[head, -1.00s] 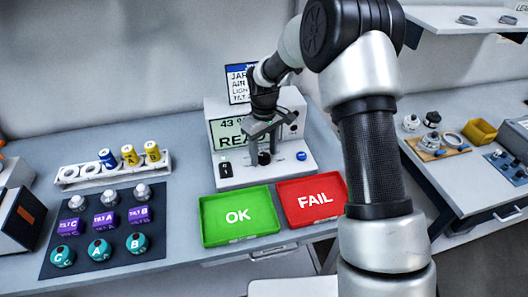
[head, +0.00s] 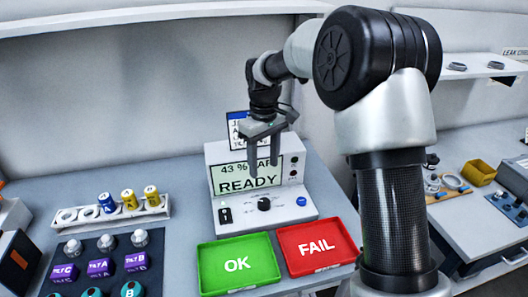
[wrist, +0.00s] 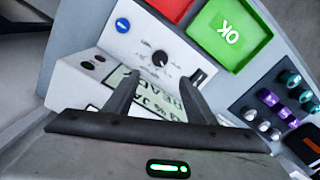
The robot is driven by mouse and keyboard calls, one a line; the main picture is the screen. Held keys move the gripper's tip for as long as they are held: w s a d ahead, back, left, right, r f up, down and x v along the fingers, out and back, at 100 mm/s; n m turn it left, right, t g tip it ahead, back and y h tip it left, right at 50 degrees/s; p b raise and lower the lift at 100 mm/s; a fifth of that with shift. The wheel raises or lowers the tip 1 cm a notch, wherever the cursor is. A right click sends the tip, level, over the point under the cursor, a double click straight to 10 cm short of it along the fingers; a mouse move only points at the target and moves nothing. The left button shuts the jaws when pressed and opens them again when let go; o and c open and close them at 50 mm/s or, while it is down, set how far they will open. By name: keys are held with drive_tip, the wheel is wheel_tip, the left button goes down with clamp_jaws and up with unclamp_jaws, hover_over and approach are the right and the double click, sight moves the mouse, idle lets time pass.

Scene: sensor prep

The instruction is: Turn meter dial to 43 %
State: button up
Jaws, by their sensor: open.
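The meter (head: 215,155) is a light box with a lit display (head: 247,180) that reads "43 %" and "READY"; my gripper partly covers the top line. Its black dial (head: 264,204) sits on the lower front panel between a black switch (head: 225,215) and a blue button (head: 301,201). The dial also shows in the wrist view (wrist: 160,58), just beyond the fingertips. My gripper (head: 263,164) is open and empty, with fingers pointing down in front of the display, above the dial and apart from it. The wrist view shows the spread fingers (wrist: 160,80) with nothing between them.
A green OK tray (head: 210,278) and a red FAIL tray (head: 310,262) lie in front of the meter. A rack (head: 90,220) with blue and yellow cylinders stands at left, behind a dark mat of purple and teal parts. A side bench with a yellow bin (head: 479,174) is at right.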

drive_tip(key=shift+r, duration=1.7)
drive_tip(key=s+d+r+m+t+p, duration=0.1)
drive_tip(key=s+d+r+m, duration=0.15)
drive_tip(key=s+r, duration=0.4)
drive_tip(key=s+d+r+m+t+p, duration=0.1)
drive_tip(key=s+d+r+t+p, duration=0.1)
drive_tip(key=s+d+r, duration=0.35)
drive_tip(key=s+d+r+m+t+p, duration=0.1)
drive_tip(key=s+m, duration=0.1)
drive_tip(key=s, duration=0.6)
drive_tip(key=s+d+r+m+t+p, duration=0.1)
drive_tip(key=s+d+r+m, duration=0.1)
drive_tip(key=s, duration=0.7)
drive_tip(key=shift+d+t, duration=0.2)
drive_tip(key=shift+t, duration=0.1)
